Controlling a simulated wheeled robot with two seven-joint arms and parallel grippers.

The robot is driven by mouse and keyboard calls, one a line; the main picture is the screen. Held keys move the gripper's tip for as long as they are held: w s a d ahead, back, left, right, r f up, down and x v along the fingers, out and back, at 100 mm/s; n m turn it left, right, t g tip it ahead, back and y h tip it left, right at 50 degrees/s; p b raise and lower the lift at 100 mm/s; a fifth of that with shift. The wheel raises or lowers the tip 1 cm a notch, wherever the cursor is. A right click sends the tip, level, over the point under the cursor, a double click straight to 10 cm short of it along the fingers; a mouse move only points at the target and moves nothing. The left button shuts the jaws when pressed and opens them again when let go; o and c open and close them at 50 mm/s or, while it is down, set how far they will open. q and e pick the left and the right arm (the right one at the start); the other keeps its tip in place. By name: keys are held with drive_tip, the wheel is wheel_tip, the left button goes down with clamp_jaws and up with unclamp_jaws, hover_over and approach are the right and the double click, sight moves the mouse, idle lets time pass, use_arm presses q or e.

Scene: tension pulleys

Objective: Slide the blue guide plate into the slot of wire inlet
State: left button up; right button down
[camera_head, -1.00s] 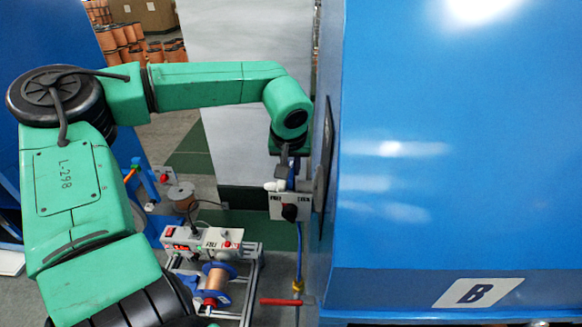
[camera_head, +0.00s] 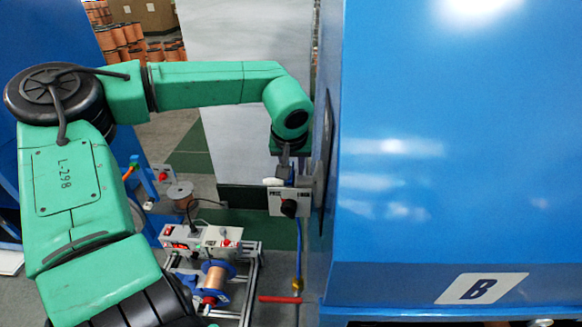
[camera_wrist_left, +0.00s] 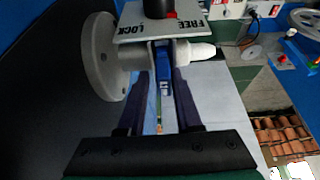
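The blue guide plate (camera_wrist_left: 163,72) shows in the left wrist view between the fingertips of my left gripper (camera_wrist_left: 164,78). The plate is upright, below the panel marked FREE and LOCK. The dark fingers stand apart on either side of it; a narrow gap seems to show, and firm contact is not visible. In the head view my left gripper (camera_head: 286,163) points down above the wire inlet unit (camera_head: 289,203), close to the blue cabinet. A white nozzle (camera_wrist_left: 194,52) sits right of the plate. The slot is not clearly visible. My right gripper is out of view.
A large blue cabinet (camera_head: 440,120) marked B fills the right side. A grey disc (camera_wrist_left: 99,57) stands close left of the fingers. Open floor shows behind the arm.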

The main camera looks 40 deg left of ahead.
use_arm(q)
drive_tip(key=shift+s+d+f, duration=0.1)
drive_tip(key=shift+s+f, duration=0.05)
drive_tip(key=shift+f, duration=0.25)
drive_tip(key=shift+g, duration=0.3)
drive_tip(key=shift+s, duration=0.15)
drive_tip(key=shift+r, duration=0.45)
drive_tip(key=b+v, duration=0.1)
drive_tip(key=v, duration=1.3)
drive_tip(key=shift+r, duration=0.1)
